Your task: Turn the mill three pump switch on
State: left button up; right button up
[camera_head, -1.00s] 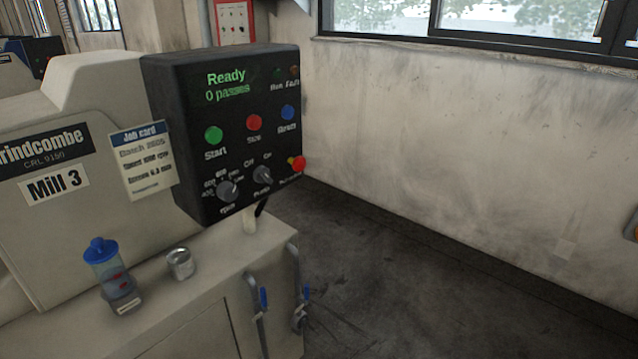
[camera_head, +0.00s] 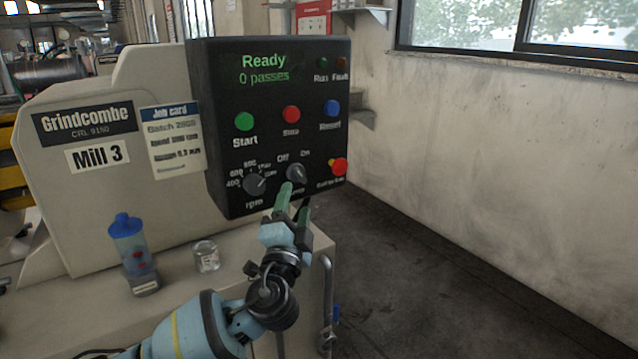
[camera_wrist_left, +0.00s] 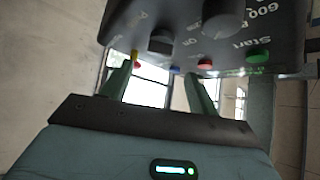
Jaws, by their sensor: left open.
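The pump switch (camera_head: 296,174) is a dark rotary knob low on the black control panel (camera_head: 222,90) of Mill 3, with Off and On marked above it. Which mark it points to is too small to tell. My left gripper (camera_head: 294,199) is just below and in front of it; its green fingers are apart and empty, and one fingertip overlaps the knob's lower edge and hides part of the label. In the left wrist view the pump knob (camera_wrist_left: 160,41) lies beyond the open fingers (camera_wrist_left: 158,82), roughly between them; contact cannot be told. My right gripper is out of view.
The rpm knob (camera_head: 255,184) is close left of the pump switch, and the red emergency stop (camera_head: 339,166) close right. A blue-capped bottle (camera_head: 128,243) and a metal tin (camera_head: 206,256) stand on the mill's ledge. The floor right of the mill is clear.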

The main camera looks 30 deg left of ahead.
aim_at(301, 178)
pick_arm(q)
jog(key=p+x, duration=0.1)
jog(key=x, duration=0.5)
jog(key=shift+w+a+r, duration=0.15)
jog(key=shift+w+a, duration=0.05)
jog(key=shift+w, duration=0.05)
jog(key=shift+w+a+r, duration=0.15)
jog(key=shift+w+a, duration=0.1)
jog(key=shift+w, duration=0.25)
jog(key=shift+c, duration=0.4)
